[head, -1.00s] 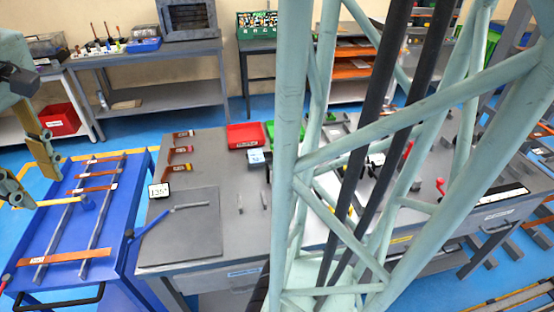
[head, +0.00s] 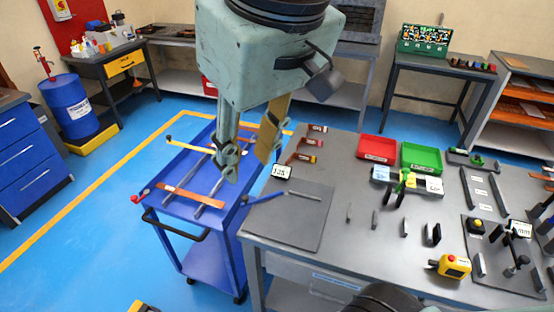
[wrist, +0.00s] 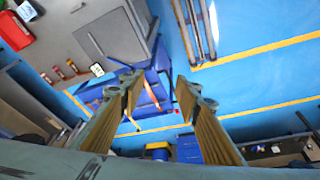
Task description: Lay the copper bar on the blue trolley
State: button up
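The blue trolley (head: 178,175) stands left of the grey workbench. A flat copper bar (head: 188,195) lies across two grey rails near its front end. A yellowish strip (head: 190,146) lies farther back; I cannot tell whether it is a bar. My gripper (head: 250,162) hangs over the trolley's right side in the head view and hides part of its top. In the wrist view my gripper (wrist: 158,88) has its fingers wide apart, with nothing held between them. A copper-coloured strip (wrist: 151,96) shows far below, between the fingers.
The workbench (head: 340,165) carries short copper pieces (head: 305,143), a red bin (head: 377,148), a green bin (head: 423,157) and a yellow control box (head: 451,266). A blue drum (head: 70,103) stands at the far left. The floor left of the trolley is clear.

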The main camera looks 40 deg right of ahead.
jog(key=shift+m, duration=0.3)
jog(key=s, duration=0.1)
jog(key=s+f, duration=0.1)
jog(key=s, duration=0.3)
jog(key=shift+s+a+f, duration=0.1)
jog(key=shift+s+f, duration=0.05)
jog(key=shift+f, duration=0.2)
dwell(0.7)
